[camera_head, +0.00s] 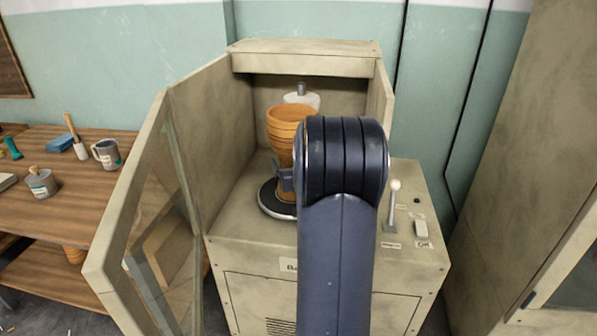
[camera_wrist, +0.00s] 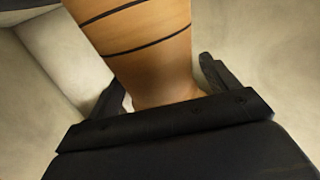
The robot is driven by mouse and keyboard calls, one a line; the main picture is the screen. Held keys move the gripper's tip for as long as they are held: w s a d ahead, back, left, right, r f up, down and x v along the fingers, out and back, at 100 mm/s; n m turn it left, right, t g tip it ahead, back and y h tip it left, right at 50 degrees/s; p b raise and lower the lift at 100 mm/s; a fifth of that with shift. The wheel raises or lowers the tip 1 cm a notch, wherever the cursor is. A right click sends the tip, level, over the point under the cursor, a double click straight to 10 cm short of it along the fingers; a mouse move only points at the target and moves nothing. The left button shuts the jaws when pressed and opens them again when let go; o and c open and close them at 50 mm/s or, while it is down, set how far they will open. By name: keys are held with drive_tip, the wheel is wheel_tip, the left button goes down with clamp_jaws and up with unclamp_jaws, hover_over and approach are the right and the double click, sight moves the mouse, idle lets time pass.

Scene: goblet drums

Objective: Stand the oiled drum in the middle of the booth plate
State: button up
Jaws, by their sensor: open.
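The wooden goblet drum (camera_head: 283,128) stands upright in the open booth, wide bowl up, its foot on the dark round booth plate (camera_head: 268,201) with a pale rim. My arm hides the right part of the plate, so I cannot tell how well the drum is centred. My gripper (camera_head: 285,180) is low at the drum's narrow stem. In the wrist view my gripper (camera_wrist: 163,82) is open, with one dark finger on each side of the drum (camera_wrist: 140,45), which shows two dark bands.
The booth's glazed door (camera_head: 150,215) is swung open at left. A pale nozzle-like fitting (camera_head: 302,97) is behind the drum. A lever (camera_head: 392,203) with a white knob is on the right ledge. A wooden bench (camera_head: 65,215) with mugs and brushes is at left.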

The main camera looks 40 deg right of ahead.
drive_tip(key=p+v, duration=0.1)
drive_tip(key=v, duration=1.1)
